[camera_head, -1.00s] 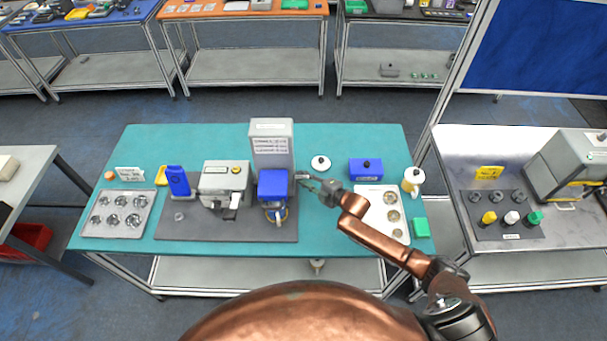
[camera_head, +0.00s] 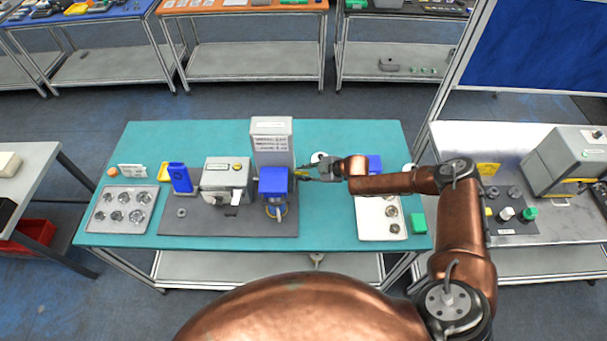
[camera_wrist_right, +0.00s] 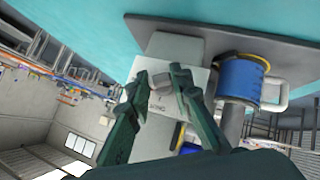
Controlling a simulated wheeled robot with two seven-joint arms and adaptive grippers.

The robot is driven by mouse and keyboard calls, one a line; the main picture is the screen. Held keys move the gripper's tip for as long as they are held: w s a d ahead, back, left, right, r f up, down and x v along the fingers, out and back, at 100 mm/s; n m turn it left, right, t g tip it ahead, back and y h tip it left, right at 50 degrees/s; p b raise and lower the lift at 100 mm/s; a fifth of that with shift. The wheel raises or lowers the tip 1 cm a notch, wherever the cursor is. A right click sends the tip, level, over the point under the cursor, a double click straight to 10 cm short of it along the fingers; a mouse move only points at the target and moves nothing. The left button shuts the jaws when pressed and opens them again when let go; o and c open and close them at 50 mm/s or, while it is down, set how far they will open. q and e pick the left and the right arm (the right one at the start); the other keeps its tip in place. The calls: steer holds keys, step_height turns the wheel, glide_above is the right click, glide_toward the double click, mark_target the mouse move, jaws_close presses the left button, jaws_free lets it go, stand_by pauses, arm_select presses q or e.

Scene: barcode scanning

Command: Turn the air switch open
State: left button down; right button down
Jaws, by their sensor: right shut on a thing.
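In the head view, my right gripper (camera_head: 305,174) reaches in from the right, close beside the right side of the blue-topped unit (camera_head: 273,182) and the tall grey box (camera_head: 271,145). In the right wrist view, the gripper's two dark green fingers (camera_wrist_right: 160,76) stand on either side of a small grey block (camera_wrist_right: 162,82), which looks like the air switch. It sits in front of a pale box with printed letters (camera_wrist_right: 145,108). The fingers are shut on it; the exact contact is hard to see. My left gripper is not in view.
A grey machine (camera_head: 226,180) and a blue holder (camera_head: 180,178) stand left of the unit on the dark mat (camera_head: 200,226). A blue box (camera_head: 375,163) is partly behind my arm. A white tray (camera_head: 370,222) lies at right. A blue cylinder (camera_wrist_right: 240,80) is beside the fingers.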

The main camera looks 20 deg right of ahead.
steer(key=m+g+b, duration=0.1)
steer(key=g, duration=0.1)
steer(key=m+g+y+b, duration=0.1)
steer(key=g+b, duration=0.1)
steer(key=shift+w+r, duration=0.15)
steer(key=shift+w, duration=0.2)
steer(key=shift+m, duration=0.3)
stand_by(0.4)
steer(key=c, duration=1.7)
jaws_free()
steer(key=shift+a, duration=0.1)
steer(key=shift+c, duration=0.2)
steer(key=shift+d, duration=0.2)
